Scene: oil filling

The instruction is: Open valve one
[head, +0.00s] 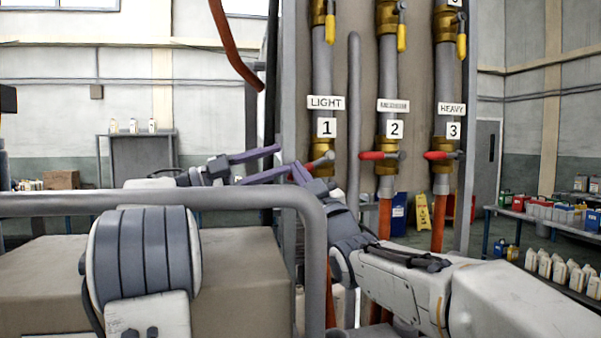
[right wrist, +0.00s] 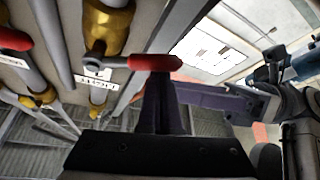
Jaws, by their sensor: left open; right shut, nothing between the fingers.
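Valve one (head: 323,169) is a brass valve below the "LIGHT" and "1" labels.
Valve two (head: 387,165) and valve three (head: 444,165) have red levers pointing left. Yellow-handled valves (head: 402,38) sit above. A grey vertical pipe (head: 353,120) stands between lines one and two. A shelf with bottles (head: 570,270) is at the right.

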